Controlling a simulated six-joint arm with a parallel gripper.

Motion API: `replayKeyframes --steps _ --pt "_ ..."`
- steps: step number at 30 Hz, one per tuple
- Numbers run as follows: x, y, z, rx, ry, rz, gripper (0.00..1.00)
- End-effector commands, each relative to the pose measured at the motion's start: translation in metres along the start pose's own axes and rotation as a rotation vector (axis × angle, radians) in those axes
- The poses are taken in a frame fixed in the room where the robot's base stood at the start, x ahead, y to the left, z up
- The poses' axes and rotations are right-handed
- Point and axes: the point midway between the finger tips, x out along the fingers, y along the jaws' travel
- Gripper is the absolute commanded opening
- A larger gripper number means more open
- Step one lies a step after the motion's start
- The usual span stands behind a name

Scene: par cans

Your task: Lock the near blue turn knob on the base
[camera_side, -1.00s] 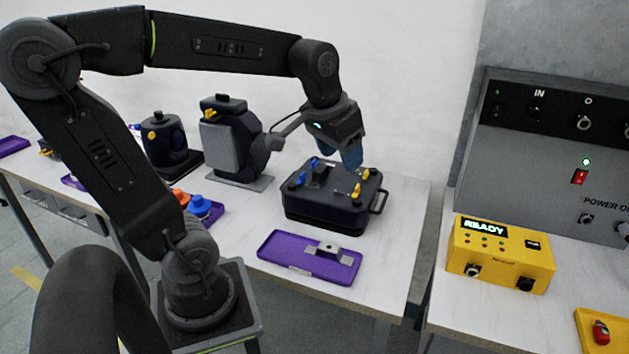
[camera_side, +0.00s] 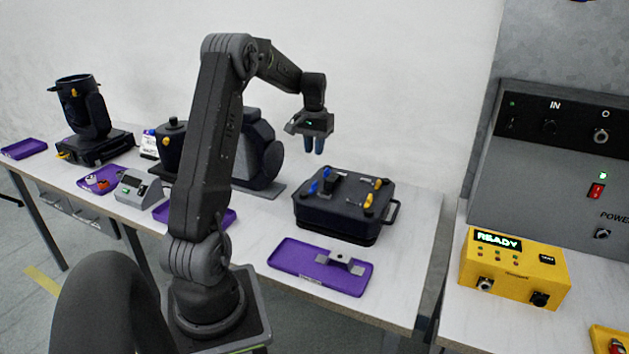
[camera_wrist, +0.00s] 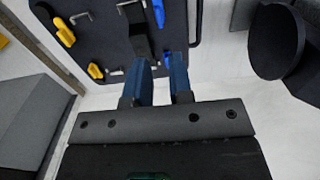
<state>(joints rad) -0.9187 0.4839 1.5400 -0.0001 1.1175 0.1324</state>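The base (camera_side: 340,222) is a black box on the table with two blue turn knobs at its left end and two yellow ones at its right in the side view. The blue knob closer to the side camera (camera_side: 312,187) sits in front of the farther blue knob (camera_side: 327,172). In the wrist view, one blue knob (camera_wrist: 158,12) is at the top and another (camera_wrist: 166,60) shows partly between the fingers. My gripper (camera_side: 315,152) hangs above the far left part of the base, fingers down, with a narrow empty gap between them (camera_wrist: 163,70).
Yellow knobs (camera_side: 368,201) and a dark bracket (camera_wrist: 140,35) stand up from the base top. A purple tray (camera_side: 300,268) with a metal piece lies in front. A black lamp (camera_side: 258,155) stands left. The yellow READY box (camera_side: 515,268) is on the right table.

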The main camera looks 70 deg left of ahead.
Motion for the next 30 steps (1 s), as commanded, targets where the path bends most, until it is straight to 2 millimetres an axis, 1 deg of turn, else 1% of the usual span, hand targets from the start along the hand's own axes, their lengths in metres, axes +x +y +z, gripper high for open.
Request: replayKeyframes --steps 1,3,9,12,15,18,21,29,30 --pt "0.012 0.0 0.001 0.0 -0.005 0.001 0.2" --pt "0.027 0.001 0.001 0.001 -0.005 0.001 0.2" --pt "0.068 0.001 0.001 0.001 -0.004 0.001 0.2" --pt "0.084 0.001 0.001 0.001 -0.001 0.001 0.2" --pt "0.096 0.001 0.0 0.001 0.001 0.0 0.2" --pt "0.104 0.001 0.0 0.001 0.001 0.0 0.2" --pt "0.108 0.001 0.0 0.001 0.003 0.0 0.2" --pt "0.109 0.001 0.0 0.001 0.003 0.0 0.2" --pt "0.109 0.001 0.0 0.001 0.003 0.0 0.17"
